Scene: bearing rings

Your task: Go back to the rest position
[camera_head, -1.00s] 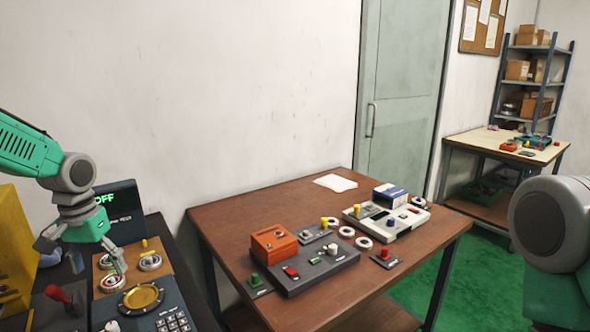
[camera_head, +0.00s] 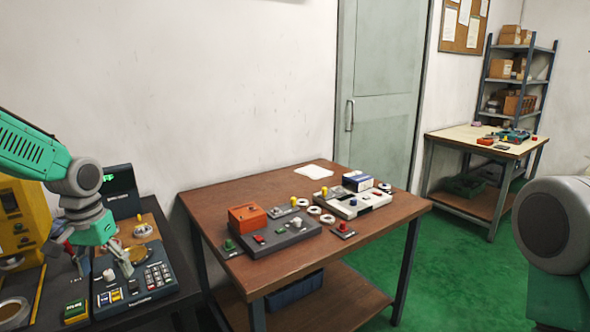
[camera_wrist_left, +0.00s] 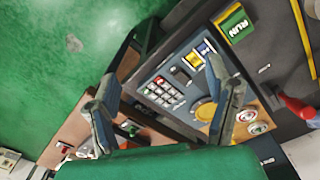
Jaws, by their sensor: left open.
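My left gripper (camera_head: 122,260) is open and empty above the dark keypad panel (camera_head: 140,294) at the lower left of the head view. In the left wrist view its two spread fingers (camera_wrist_left: 163,80) have nothing between them but the panel beyond. A ringed fitting (camera_head: 142,231) shows on the wooden board behind the gripper. My right gripper is out of view; only part of my right arm shows at the right edge.
The brown table (camera_head: 200,201) holds an orange box (camera_head: 247,217), white rings (camera_head: 327,219) and control boxes. A yellow machine (camera_head: 20,220) and a green RUN block (camera_head: 75,312) stand near the left arm. Green floor (camera_head: 455,280) is open to the right.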

